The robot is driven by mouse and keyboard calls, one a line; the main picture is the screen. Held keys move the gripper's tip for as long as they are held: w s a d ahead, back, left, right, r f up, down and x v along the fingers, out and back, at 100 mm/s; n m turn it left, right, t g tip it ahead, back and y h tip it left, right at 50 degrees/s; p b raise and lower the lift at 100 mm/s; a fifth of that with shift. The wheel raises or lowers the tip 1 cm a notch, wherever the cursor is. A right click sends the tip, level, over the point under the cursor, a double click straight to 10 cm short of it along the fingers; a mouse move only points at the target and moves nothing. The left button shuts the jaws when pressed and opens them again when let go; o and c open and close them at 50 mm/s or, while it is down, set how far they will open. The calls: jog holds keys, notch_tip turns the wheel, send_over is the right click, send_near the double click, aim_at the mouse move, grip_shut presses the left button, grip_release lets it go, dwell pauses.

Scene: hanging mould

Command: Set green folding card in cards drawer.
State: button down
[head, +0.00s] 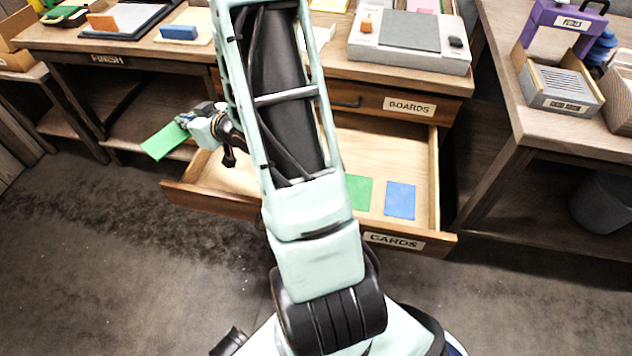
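My gripper (192,119) is at the left of the head view, beside the left end of the open cards drawer. A green card (165,141) extends from its fingertips, so it appears shut on that card, tilted and raised off the floor. The fingers themselves are small and partly hidden. The cards drawer (437,185) is pulled out, with a CARDS label on its front. Inside lie a flat green card (360,191) and a blue card (400,200), at the right part. My arm hides the drawer's middle.
The boards drawer (370,101) above is shut. The bench top (335,68) carries a grey device (411,42), a blue block (179,32) and an orange block (102,22). A right-hand table (500,100) holds a grey box (560,90). The drawer's left part looks bare.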

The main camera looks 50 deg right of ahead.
jog(key=s+d+f+b, duration=0.2)
jog(key=d+f, duration=0.2)
jog(key=f, duration=0.1)
jog(key=s+d+f+b, duration=0.3)
jog(key=d+f, duration=0.2)
jog(key=s+d+f+b, duration=0.2)
jog(key=d+f, duration=0.2)
jog(key=f, duration=0.1)
jog(key=shift+s+d+f+b, duration=0.2)
jog(key=shift+d+f+b, duration=0.05)
jog(key=shift+d+b, duration=0.15)
jog(key=shift+s+d+f, duration=0.1)
jog(key=shift+f, duration=0.15)
jog(key=shift+d+f+b, duration=0.2)
jog(key=shift+f+b, duration=0.5)
jog(key=shift+f, duration=0.9)
